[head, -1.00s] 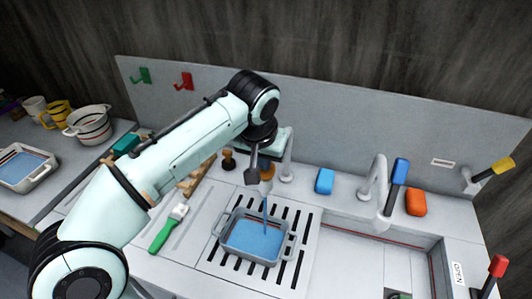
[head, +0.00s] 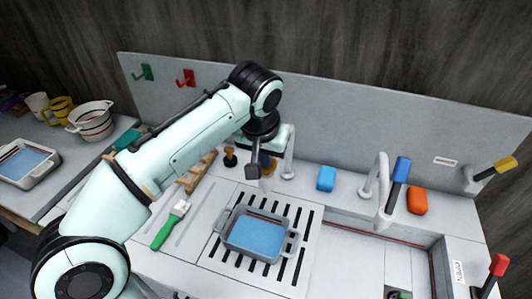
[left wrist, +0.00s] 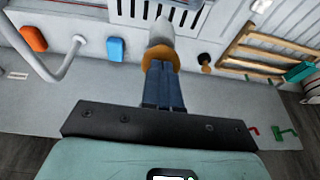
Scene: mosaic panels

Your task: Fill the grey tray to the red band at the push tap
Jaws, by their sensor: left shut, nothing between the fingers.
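The grey tray (head: 226,240) sits on the slotted drain board under the push tap, with blue water inside. A thin reddish line shows on its far inner wall, above the water. No stream falls from the nozzle. My left gripper (head: 260,172) is shut and empty at the tap head. Its fingertips (left wrist: 162,103) point at the collar; I cannot tell whether they touch it. My right gripper is not in view.
A blue sponge (head: 327,178), a second tap with a blue lever (head: 400,170) and an orange sponge (head: 417,201) stand right of the push tap. A green-handled brush (head: 170,225) lies left of the tray. Another water-filled tray (head: 40,174) sits far left.

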